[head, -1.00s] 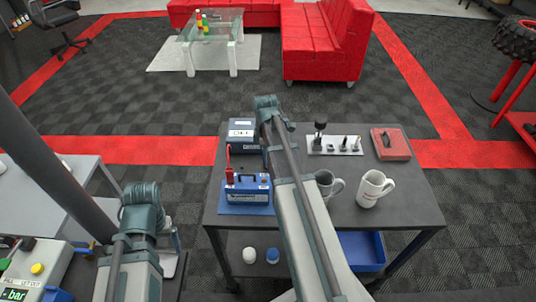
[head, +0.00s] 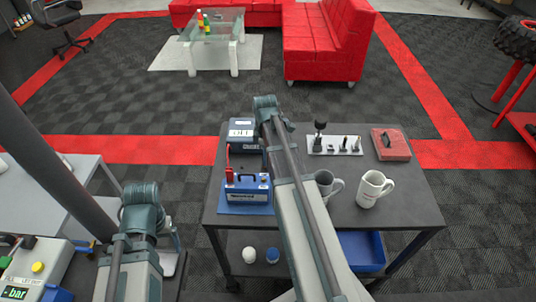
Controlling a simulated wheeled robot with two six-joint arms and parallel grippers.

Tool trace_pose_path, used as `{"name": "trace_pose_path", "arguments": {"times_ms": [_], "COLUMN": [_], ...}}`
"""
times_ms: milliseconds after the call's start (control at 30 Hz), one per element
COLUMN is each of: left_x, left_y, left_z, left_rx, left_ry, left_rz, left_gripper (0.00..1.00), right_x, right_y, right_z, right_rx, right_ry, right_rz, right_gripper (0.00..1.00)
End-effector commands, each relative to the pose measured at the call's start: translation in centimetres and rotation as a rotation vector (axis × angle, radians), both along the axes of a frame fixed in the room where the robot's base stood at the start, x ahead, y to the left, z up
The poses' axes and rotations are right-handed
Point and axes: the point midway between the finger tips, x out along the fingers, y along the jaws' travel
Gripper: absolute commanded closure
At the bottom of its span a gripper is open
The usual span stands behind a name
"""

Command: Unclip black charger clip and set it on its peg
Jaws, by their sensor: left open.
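A blue battery-like box (head: 247,191) stands on a blue mat (head: 238,210) at the left of the dark table. A red clip (head: 229,162) stands up at its left end. Small dark parts sit on its top, and I cannot tell which is the black clip. A blue-grey charger box (head: 242,128) with a pale display stands behind it. I cannot make out the peg. My left gripper (head: 174,264) is open, low at the left, apart from the table and partly hidden by its arm. My right arm reaches over the table; its gripper is hidden.
The dark table (head: 408,212) holds a pale plate of small fittings (head: 322,150), a red case (head: 390,145), a grey mug (head: 326,187) and a white mug (head: 373,189). A blue bin (head: 361,251) is on its lower shelf. Its right front corner is clear.

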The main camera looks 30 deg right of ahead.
Motion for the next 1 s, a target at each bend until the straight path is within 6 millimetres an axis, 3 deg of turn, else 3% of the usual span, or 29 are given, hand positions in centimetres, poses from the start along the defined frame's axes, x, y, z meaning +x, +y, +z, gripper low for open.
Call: {"name": "trace_pose_path", "arguments": {"times_ms": [1000], "left_x": [-0.01], "left_y": [0.01], "left_z": [-0.72], "left_rx": [0.000], "left_ry": [0.000], "left_rz": [0.000], "left_gripper": [0.15], "right_x": [-0.12], "right_y": [-0.16], "right_z": [-0.72], "right_rx": [0.000], "right_ry": [0.000], "right_rz": [0.000], "right_gripper": [1.00]}}
